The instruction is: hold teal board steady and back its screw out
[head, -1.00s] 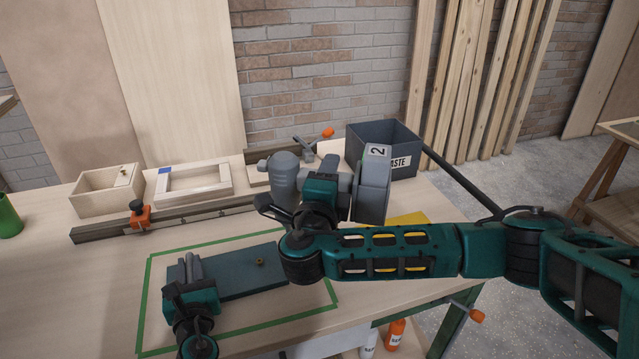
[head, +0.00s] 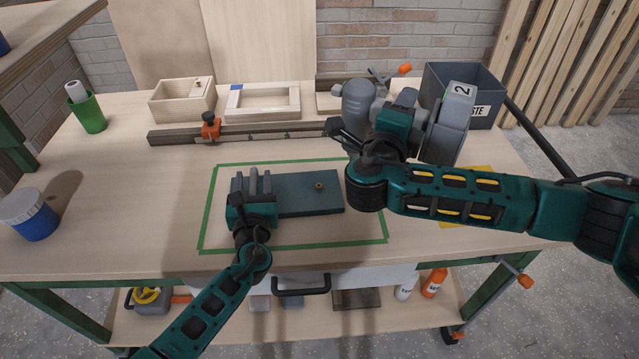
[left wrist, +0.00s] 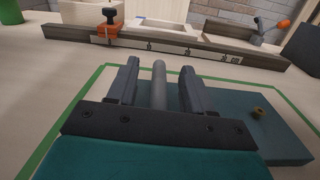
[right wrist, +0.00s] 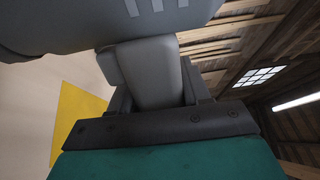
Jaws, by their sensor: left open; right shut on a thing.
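The teal board (head: 296,207) lies flat inside a green tape outline, with a brass-coloured screw (head: 319,186) standing up from its right half. Both also show in the left wrist view, the board (left wrist: 285,140) and the screw (left wrist: 256,112). My left gripper (head: 255,180) is open at the board's left end. A grey rod (left wrist: 159,85) shows between its fingers; contact cannot be told. My right gripper (head: 408,108) is shut on the grey handle (right wrist: 150,75) of a power driver (head: 358,103), above and right of the screw. The driver's base (head: 447,125) is marked 2; its tip is hidden.
A dark waste bin (head: 485,100) stands at the back right. A rail with an orange clamp (head: 210,127), a wooden box (head: 182,103) and a wooden frame (head: 262,103) lie behind the board. A blue-banded tub (head: 30,215) stands left. The left bench top is mostly clear.

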